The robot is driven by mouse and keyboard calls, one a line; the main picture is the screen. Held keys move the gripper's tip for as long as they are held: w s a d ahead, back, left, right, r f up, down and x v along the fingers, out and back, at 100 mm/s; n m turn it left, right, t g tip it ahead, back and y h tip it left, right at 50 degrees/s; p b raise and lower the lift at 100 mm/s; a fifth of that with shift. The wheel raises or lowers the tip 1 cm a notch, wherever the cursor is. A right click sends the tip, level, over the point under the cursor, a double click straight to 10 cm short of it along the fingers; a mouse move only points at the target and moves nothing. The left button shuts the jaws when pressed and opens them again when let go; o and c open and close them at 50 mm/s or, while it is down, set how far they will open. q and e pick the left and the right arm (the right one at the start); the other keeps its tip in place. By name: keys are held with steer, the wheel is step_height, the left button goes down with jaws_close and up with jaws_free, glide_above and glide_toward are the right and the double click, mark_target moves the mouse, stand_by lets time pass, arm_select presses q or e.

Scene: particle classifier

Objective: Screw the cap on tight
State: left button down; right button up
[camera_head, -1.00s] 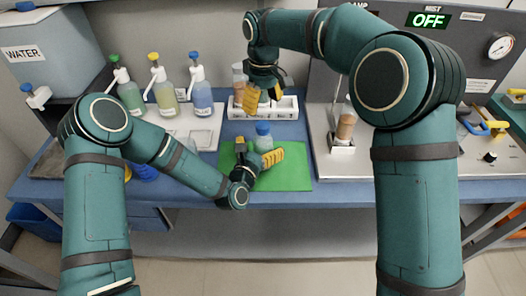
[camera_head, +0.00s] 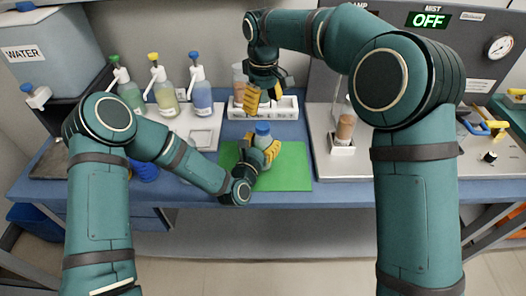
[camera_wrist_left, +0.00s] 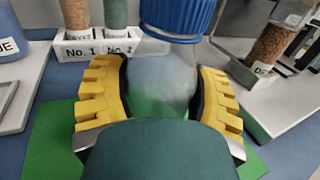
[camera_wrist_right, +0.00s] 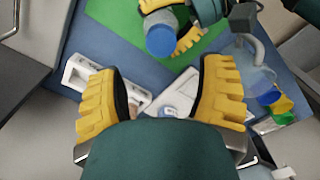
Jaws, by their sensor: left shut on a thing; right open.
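A clear bottle (camera_wrist_left: 160,85) stands upright over the green mat (camera_head: 290,172), with a blue cap (camera_head: 263,128) on its top. The cap shows large at the top of the left wrist view (camera_wrist_left: 178,18) and from above in the right wrist view (camera_wrist_right: 160,40). My left gripper (camera_head: 264,148) is shut on the bottle's body, with one yellow finger on each side. Whether the bottle rests on the mat cannot be told. My right gripper (camera_head: 262,97) is open and empty, above and behind the cap. Its spread fingers (camera_wrist_right: 160,95) show in its own wrist view.
A white rack (camera_head: 283,108) with numbered slots stands behind the mat. Pump bottles (camera_head: 200,95) stand on the left. A tube with brown grains (camera_head: 345,124) stands in a holder at right. The right part of the mat is clear.

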mark_target(263, 125)
steer(key=n, duration=0.4)
steer(key=shift+s, duration=0.1)
steer(key=shift+f, duration=0.1)
steer(key=shift+f, duration=3.9)
jaws_close()
